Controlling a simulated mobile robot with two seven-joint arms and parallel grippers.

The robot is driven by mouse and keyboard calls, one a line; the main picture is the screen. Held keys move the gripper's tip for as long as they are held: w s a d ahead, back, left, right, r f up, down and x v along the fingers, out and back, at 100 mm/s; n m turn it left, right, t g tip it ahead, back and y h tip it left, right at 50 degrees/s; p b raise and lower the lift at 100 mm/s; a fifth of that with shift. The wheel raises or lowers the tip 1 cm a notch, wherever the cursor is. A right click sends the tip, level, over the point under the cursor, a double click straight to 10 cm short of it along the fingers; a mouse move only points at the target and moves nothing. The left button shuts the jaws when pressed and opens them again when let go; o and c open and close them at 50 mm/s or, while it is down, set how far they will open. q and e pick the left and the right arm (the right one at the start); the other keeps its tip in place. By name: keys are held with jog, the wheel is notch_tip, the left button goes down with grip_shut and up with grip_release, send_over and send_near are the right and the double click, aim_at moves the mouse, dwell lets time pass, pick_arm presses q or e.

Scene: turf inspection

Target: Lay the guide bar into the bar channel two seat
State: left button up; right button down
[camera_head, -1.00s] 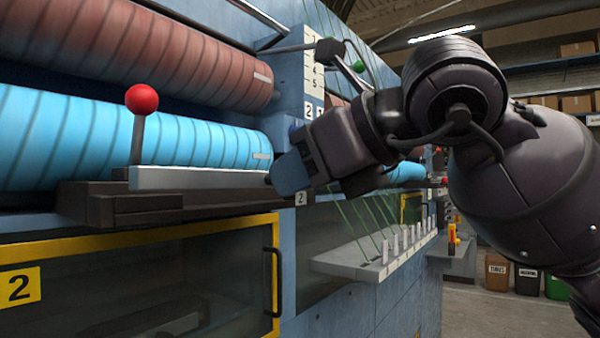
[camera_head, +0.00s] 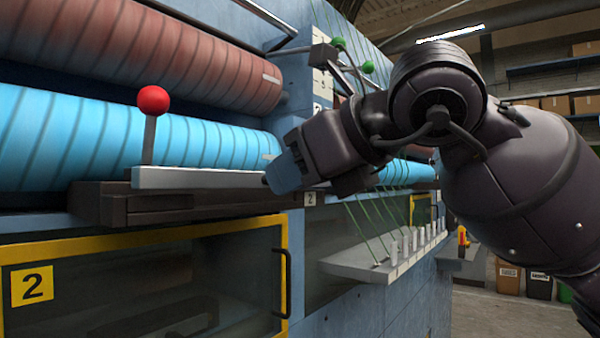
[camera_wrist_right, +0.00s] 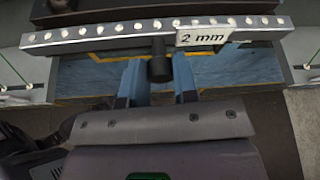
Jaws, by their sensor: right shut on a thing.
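The guide bar (camera_head: 200,178) is a long light-grey bar, level, just above or on the dark bar channel (camera_head: 125,206) in the head view. I cannot tell whether it touches the channel. My right gripper (camera_head: 277,178) is at the bar's right end in that view. In the right wrist view the guide bar (camera_wrist_right: 110,34) runs across the top, with a row of pale dots and a "2 mm" label. There my right gripper (camera_wrist_right: 160,78) is shut on the bar's short black handle (camera_wrist_right: 159,62). My left gripper is not in view.
A red-knobbed lever (camera_head: 153,100) stands behind the bar. A blue roller (camera_head: 80,140) lies behind the channel, with a brown roller (camera_head: 150,55) above. A yellow-framed door (camera_head: 140,236) marked 2 is below. A pegged ledge (camera_head: 360,268) sticks out at right.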

jog(key=shift+w+a, duration=0.3)
jog(key=shift+a, duration=0.15)
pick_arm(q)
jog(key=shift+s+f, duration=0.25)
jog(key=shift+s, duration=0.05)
pick_arm(e)
jog(key=shift+w+a, duration=0.3)
jog(key=shift+a, duration=0.1)
jog(key=shift+w+a, duration=0.25)
jog(key=shift+a, duration=0.05)
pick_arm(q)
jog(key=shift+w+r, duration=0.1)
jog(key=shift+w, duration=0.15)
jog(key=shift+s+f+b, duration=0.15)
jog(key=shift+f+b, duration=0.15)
pick_arm(e)
jog(key=shift+f, duration=0.2)
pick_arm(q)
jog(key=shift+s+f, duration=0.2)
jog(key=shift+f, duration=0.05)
pick_arm(e)
jog(key=shift+f, duration=0.2)
pick_arm(q)
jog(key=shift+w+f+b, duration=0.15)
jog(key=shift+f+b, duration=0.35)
jog(key=shift+b, duration=0.1)
pick_arm(e)
jog(key=shift+f, duration=0.6)
jog(key=c, duration=0.8)
grip_release()
